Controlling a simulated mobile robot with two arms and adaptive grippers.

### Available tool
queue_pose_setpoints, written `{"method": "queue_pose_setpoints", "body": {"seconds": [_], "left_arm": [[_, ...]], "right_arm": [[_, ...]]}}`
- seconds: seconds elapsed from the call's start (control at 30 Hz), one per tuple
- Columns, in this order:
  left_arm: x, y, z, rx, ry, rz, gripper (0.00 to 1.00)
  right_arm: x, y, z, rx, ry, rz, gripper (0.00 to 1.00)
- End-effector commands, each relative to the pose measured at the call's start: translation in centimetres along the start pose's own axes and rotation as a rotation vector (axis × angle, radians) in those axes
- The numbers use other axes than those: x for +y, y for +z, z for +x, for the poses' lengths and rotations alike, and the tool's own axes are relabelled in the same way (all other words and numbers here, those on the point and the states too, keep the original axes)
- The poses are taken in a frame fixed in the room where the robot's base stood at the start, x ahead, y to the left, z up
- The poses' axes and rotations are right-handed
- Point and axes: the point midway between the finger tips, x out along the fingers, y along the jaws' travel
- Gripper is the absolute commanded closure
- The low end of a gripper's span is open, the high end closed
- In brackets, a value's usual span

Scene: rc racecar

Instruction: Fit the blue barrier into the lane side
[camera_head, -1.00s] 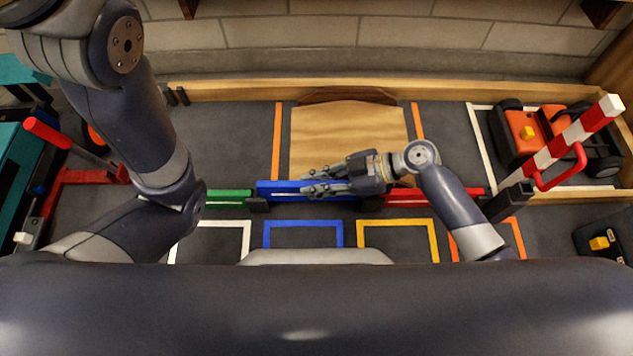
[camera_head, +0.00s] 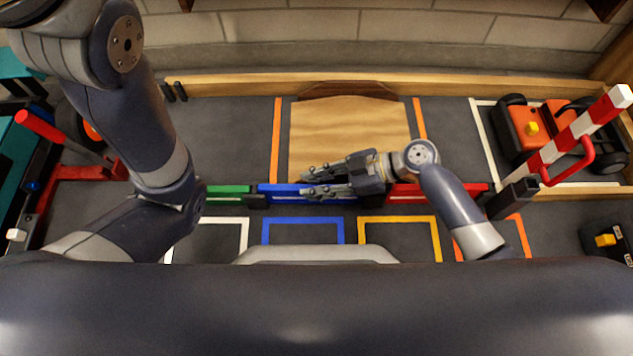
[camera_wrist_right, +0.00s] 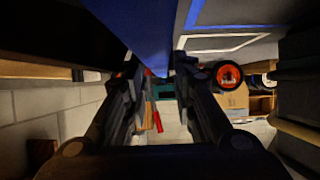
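The blue barrier (camera_head: 270,194) lies level along the lane side, between the green barrier (camera_head: 228,190) and the red barrier (camera_head: 450,189). Its left end meets the dark post (camera_head: 254,201); its right end is hidden by my right gripper. My right gripper (camera_head: 304,182) is above the barrier, pointing left, its two fingers apart. In the right wrist view, the fingers (camera_wrist_right: 156,75) also stand apart, with the blue surface (camera_wrist_right: 150,30) close at the top between them. Contact with the barrier cannot be made out. My left gripper is not in view.
Floor outlines lie in front: white (camera_head: 230,219), blue (camera_head: 303,219) and yellow (camera_head: 398,219). A wooden ramp (camera_head: 348,125) is behind the barriers. A striped red and white pole (camera_head: 570,140) and an orange car (camera_head: 537,128) stand right. A red jack (camera_head: 80,172) is left.

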Motion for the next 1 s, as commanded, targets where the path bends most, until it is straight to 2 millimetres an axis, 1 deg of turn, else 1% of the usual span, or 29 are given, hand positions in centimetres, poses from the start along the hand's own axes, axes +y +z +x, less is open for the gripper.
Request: {"method": "queue_pose_setpoints", "body": {"seconds": [0.3,0.43,0.93,0.97,1.0], "left_arm": [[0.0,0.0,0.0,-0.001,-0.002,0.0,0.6],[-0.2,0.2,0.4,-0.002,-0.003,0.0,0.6],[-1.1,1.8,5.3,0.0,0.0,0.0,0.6],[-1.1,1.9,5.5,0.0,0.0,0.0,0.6],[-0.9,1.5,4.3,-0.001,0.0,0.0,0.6]], "right_arm": [[-0.2,0.2,0.1,-0.003,-0.003,0.004,0.62],[-0.2,-0.2,-0.1,-0.003,-0.003,0.004,0.62],[-0.1,-5.4,-2.9,-0.001,-0.002,0.003,0.62],[-0.1,-5.3,-2.8,0.001,-0.002,0.008,0.62],[-0.2,-4.0,-2.1,0.0,-0.002,0.006,0.62]]}}
